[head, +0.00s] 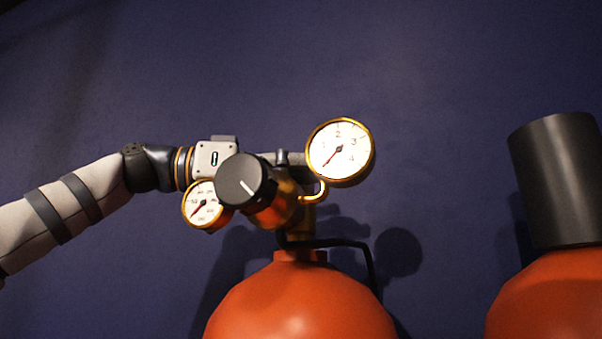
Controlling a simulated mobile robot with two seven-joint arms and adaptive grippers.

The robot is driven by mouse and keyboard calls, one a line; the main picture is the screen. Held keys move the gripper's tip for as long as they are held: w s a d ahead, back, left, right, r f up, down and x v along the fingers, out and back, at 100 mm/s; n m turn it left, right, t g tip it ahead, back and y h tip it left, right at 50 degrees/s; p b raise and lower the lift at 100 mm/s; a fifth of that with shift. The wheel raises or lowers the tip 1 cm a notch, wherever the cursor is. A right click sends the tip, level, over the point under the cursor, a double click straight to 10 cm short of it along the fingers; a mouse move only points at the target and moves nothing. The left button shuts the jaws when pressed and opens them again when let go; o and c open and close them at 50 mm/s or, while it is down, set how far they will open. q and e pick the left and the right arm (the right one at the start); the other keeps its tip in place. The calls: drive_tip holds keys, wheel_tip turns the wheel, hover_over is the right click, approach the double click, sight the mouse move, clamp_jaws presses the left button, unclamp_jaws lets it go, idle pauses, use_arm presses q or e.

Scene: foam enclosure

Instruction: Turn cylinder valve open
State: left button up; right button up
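An orange-red gas cylinder (300,305) stands upright at the bottom centre, with a brass regulator (284,208) on its neck. The regulator has a black round knob (246,181) with a white line. A large gold-rimmed gauge (341,151) is at its upper right and a smaller gauge (202,206) at its left. Both have red needles pointing down-left. My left gripper (288,158) reaches in from the left behind the knob, at the top of the regulator. Its fingertips are largely hidden by the knob and large gauge. The cylinder valve itself cannot be made out. My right gripper is out of view.
A second orange cylinder (545,300) with a tall dark cap (560,180) stands at the right. A thin black hose (345,244) curves down behind the first cylinder. A plain dark blue wall (440,70) is behind. The space between the cylinders is clear.

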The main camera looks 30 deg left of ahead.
use_arm(q)
drive_tip(key=c, duration=1)
drive_tip(key=shift+s+n+t+y, duration=0.1)
drive_tip(key=shift+n+t+y, duration=0.4)
drive_tip(key=shift+t, duration=0.1)
drive_tip(key=shift+n+t+y, duration=0.3)
drive_tip(key=shift+t, duration=0.1)
drive_tip(key=o, duration=1.2)
drive_tip(key=shift+c, duration=0.2)
drive_tip(key=v, duration=1.1)
drive_tip(key=shift+s+a, duration=0.2)
drive_tip(key=shift+a, duration=0.15)
